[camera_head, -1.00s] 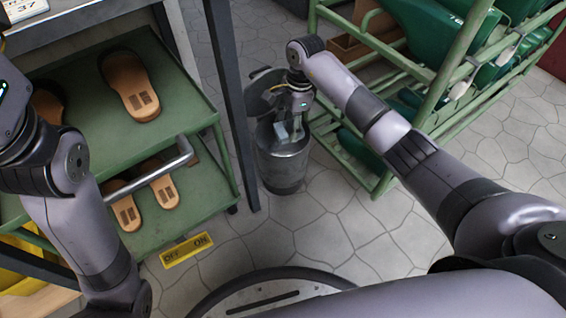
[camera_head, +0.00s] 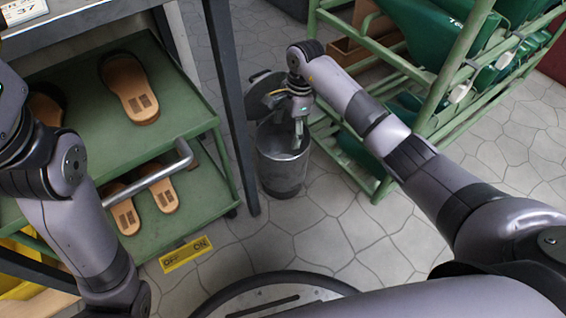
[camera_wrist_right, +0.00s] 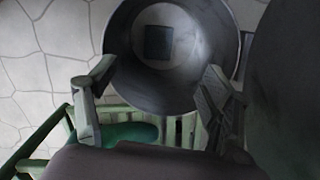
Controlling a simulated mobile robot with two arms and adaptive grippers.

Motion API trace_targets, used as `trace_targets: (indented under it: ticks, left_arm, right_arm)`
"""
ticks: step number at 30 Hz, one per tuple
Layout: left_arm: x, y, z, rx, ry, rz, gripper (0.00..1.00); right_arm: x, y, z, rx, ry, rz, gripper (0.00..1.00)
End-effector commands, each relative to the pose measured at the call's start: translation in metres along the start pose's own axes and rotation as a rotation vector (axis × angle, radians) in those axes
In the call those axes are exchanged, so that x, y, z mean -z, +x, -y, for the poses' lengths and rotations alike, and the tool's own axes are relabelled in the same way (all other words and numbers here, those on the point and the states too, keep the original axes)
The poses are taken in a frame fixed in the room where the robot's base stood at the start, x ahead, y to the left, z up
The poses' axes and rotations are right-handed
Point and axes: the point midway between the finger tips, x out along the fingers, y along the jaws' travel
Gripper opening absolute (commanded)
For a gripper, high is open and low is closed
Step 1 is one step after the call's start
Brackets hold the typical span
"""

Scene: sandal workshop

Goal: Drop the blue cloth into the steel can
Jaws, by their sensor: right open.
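The steel can (camera_head: 281,172) stands upright on the stone floor with its lid (camera_head: 266,90) swung open behind it. My right gripper (camera_head: 290,127) is over the can's mouth, its fingers pointing down and apart. In the right wrist view, the open, empty fingers (camera_wrist_right: 155,105) frame the can's round opening, and I look into the steel can (camera_wrist_right: 118,50). A dark bluish-grey square, which looks like the blue cloth (camera_wrist_right: 158,42), lies at the bottom of the can. In the head view the can's wall hides it. My left gripper is out of the picture.
A green trolley (camera_head: 190,105) with sandals (camera_head: 130,88) on its shelves stands left of the can, beside a dark table leg (camera_head: 233,120). Bare floor lies in front of the can.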

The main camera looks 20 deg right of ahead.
Motion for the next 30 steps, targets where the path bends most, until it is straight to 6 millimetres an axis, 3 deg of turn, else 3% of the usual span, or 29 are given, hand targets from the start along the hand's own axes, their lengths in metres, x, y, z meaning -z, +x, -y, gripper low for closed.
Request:
trace_targets:
  ticks: [5, 18, 24, 30]
  left_arm:
    - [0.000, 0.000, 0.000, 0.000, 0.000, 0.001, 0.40]
    - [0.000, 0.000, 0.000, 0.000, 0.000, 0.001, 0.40]
    - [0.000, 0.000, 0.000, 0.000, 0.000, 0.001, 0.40]
    - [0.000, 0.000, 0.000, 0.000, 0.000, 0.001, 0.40]
  right_arm:
    - [0.001, -0.015, 0.001, 0.005, 0.000, 0.000, 0.74]
    - [0.000, -0.102, 0.001, 0.003, -0.001, -0.001, 0.74]
    - [0.000, -0.118, 0.000, 0.000, 0.001, -0.001, 0.74]
    - [0.000, -0.120, 0.000, 0.000, 0.001, 0.000, 0.74]
